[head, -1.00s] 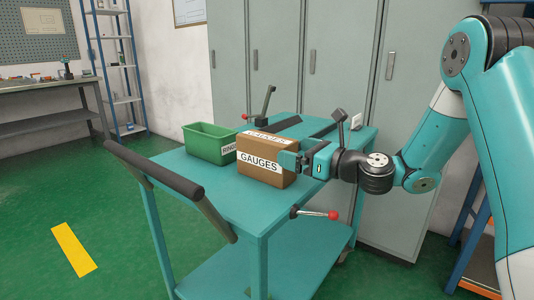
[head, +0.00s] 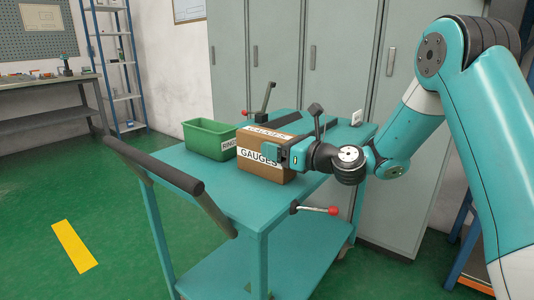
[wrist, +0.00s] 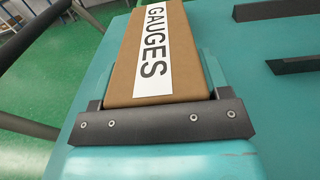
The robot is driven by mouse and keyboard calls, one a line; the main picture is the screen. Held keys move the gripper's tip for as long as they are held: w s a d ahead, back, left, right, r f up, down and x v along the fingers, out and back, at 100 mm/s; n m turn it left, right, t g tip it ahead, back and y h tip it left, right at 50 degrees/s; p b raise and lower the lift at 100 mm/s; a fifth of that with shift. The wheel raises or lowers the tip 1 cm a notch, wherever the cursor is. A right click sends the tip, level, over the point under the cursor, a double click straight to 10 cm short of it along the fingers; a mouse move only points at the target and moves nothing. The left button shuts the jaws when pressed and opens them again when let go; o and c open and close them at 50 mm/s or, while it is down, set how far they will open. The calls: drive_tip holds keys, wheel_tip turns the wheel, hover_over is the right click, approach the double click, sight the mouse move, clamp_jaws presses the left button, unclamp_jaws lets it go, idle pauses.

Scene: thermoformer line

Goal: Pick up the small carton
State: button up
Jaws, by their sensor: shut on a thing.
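The small carton (head: 264,167) is a brown box with white labels reading GAUGES on its front and top. It sits on the teal cart top (head: 202,187), beside a green bin. My gripper (head: 287,154) reaches it from the right in the head view, with its fingers at the carton's near right end. In the wrist view the carton (wrist: 188,48) lies between the jaws of my gripper (wrist: 163,88), which are shut on its sides. The far finger is mostly hidden in the head view. I cannot tell any gap between carton and cart.
A green bin (head: 205,142) labelled RING stands close to the carton's left. Dark bars lie on the cart behind the carton. A lever with a red knob (head: 333,211) sticks out at the cart's front. Grey lockers (head: 285,65) stand behind.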

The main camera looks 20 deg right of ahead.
wheel_tip(320, 180, up, 20)
drive_tip(key=p, duration=0.7)
